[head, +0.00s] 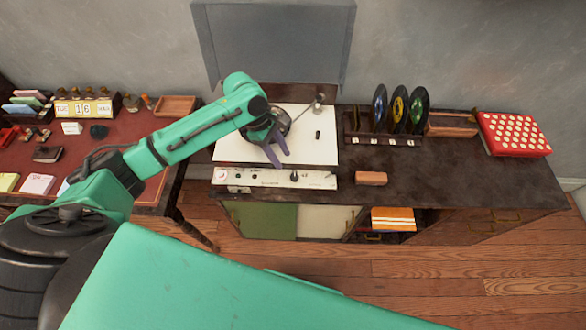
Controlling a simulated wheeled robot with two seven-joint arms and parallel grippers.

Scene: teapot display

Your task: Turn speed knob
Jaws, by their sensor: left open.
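A white record player (308,150) stands on the dark cabinet with its grey lid (275,42) raised. Its front panel (270,180) carries a dark knob (294,175) right of the middle and smaller controls at the left end. I cannot tell which control is the speed knob. A small black part (318,134) sits on the deck at the right. My left gripper (280,163) is open, its purple fingers pointing toward the panel, left of the dark knob and apart from it. The gripper and wrist hide the deck's middle. My right gripper is not in view.
A rack with several upright records (398,112) stands right of the player. A brown block (371,178) lies near the cabinet's front edge. A red box with white dots (514,134) is at the far right.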

